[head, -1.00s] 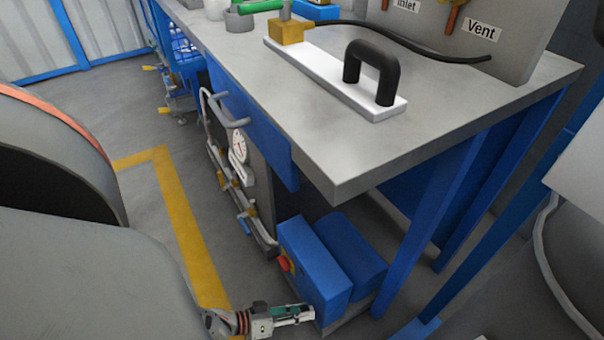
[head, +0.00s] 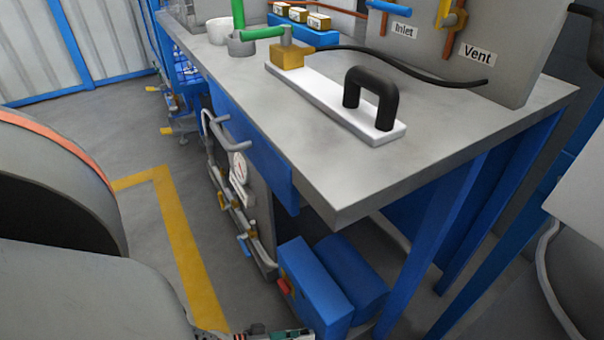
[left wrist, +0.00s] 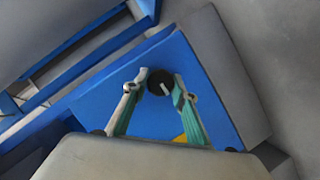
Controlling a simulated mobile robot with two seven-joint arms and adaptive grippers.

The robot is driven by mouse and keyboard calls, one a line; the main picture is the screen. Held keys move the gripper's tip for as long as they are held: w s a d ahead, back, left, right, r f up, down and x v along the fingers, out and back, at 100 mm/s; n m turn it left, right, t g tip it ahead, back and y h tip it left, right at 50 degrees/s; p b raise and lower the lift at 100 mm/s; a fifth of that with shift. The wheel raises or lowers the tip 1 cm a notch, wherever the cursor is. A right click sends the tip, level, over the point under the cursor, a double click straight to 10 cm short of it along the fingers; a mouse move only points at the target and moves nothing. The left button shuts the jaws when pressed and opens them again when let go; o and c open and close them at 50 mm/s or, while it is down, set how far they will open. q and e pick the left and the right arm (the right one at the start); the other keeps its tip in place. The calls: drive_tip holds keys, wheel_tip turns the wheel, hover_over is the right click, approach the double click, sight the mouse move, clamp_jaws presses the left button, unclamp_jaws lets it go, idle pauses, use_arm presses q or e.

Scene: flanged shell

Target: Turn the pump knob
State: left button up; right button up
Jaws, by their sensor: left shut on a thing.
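The blue pump (head: 318,290) stands low under the near end of the bench. In the left wrist view its blue face (left wrist: 195,110) carries a round black knob (left wrist: 161,78) with a pale pointer mark. My left gripper (left wrist: 155,88) has one finger on each side of this knob and is shut on it. In the head view only a strip of the left gripper (head: 285,334) shows at the bottom edge, in front of the pump, and the knob cannot be seen there. My right gripper is not in view.
The grey bench top (head: 290,140) overhangs the pump, with a blue leg (head: 425,245) to its right. A black handle (head: 372,95) stands on a white plate on the bench. A gauge (head: 239,167) and pipes are left of the pump. The floor farther left is open.

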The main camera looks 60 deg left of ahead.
use_arm(q)
drive_tip(key=o, duration=1.1)
drive_tip(key=shift+s, duration=0.1)
drive_tip(key=v, duration=1.2)
